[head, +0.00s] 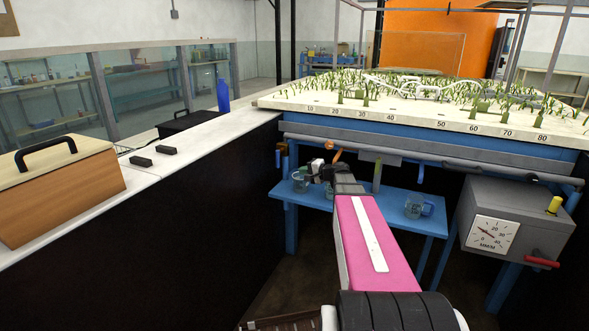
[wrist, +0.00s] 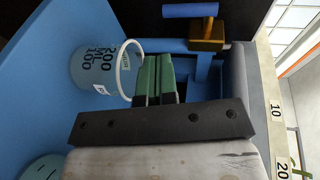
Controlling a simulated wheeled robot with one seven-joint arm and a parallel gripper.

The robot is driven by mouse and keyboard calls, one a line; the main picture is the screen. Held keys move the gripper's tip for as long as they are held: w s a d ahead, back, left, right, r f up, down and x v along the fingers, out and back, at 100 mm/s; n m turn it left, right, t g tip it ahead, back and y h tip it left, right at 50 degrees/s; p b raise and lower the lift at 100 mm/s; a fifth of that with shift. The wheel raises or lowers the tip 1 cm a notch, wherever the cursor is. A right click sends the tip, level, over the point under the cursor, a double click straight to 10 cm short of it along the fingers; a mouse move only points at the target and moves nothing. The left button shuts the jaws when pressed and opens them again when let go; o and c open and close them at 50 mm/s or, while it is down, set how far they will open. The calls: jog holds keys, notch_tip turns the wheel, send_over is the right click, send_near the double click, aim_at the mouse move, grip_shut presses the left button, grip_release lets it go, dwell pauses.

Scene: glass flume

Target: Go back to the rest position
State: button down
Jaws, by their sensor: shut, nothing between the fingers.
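My gripper (wrist: 153,80) has two green-padded fingers, closed together and empty in the wrist view. A clear beaker (wrist: 92,72) marked 200 ML stands on the blue shelf (wrist: 65,25), just left of the fingertips, and its rim appears close beside them. In the head view my pink arm reaches forward over the low blue shelf (head: 395,197), below the flume bed. The fingers cannot be made out clearly there.
Beakers stand on the shelf, one at left (head: 299,183) and one at right (head: 414,208). A grey gauge box (head: 515,228) is at right. The planted flume bed (head: 420,117) overhangs the shelf. A white counter (head: 205,135) with a wooden box (head: 60,195) runs along the left.

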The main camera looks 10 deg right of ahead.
jog(key=s+a+f+n+g+h, duration=0.2)
jog(key=s+f, duration=0.4)
jog(key=s, duration=0.3)
jog(key=s+a+f+n+g+h, duration=0.3)
jog(key=s+f+n+g+h, duration=0.1)
jog(key=s+f, duration=0.3)
jog(key=s+a+f+n+g+h, duration=0.3)
jog(key=s+f+g+h, duration=0.1)
jog(key=s, duration=0.8)
jog(key=shift+f+g+h, duration=0.3)
jog(key=shift+f+g, duration=0.3)
jog(key=shift+f, duration=0.55)
dwell(2.3)
